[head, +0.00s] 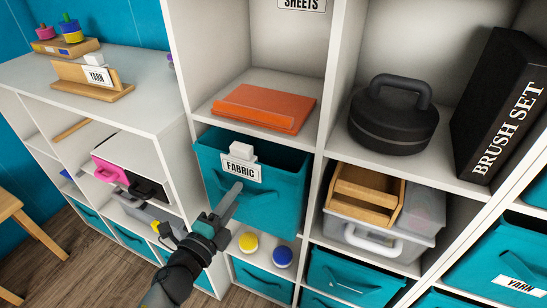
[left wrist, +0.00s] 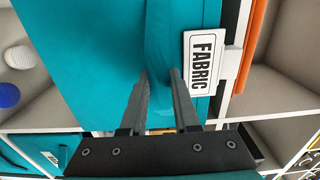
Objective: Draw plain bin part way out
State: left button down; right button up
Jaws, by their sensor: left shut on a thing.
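A teal fabric bin (head: 275,198) with a white FABRIC label (head: 241,167) sits in the middle shelf column. Its open top shows, and its front appears to stand out past the shelf edge. My left gripper (head: 232,196) is at the front of this bin, just below the label. In the left wrist view my left gripper (left wrist: 160,78) has its fingers on either side of a raised teal fold (left wrist: 178,35), shut on it beside the FABRIC label (left wrist: 202,62). A teal bin without a visible label (head: 262,281) sits below. My right gripper is not in view.
An orange folder (head: 263,108) lies on the shelf above. Yellow (head: 249,242) and blue (head: 283,257) round things are below the bin. A grey tub (head: 385,232) with a wooden caddy (head: 365,195) is to the right. A white cabinet (head: 140,90) stands left.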

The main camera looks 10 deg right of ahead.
pick_arm(q)
jog(key=v, duration=0.7)
dwell(0.7)
jog(key=shift+s, duration=0.1)
jog(key=c, duration=0.6)
grip_release()
jog(key=shift+f, duration=0.1)
jog(key=shift+s+a, duration=0.1)
jog(key=shift+v, duration=4.4)
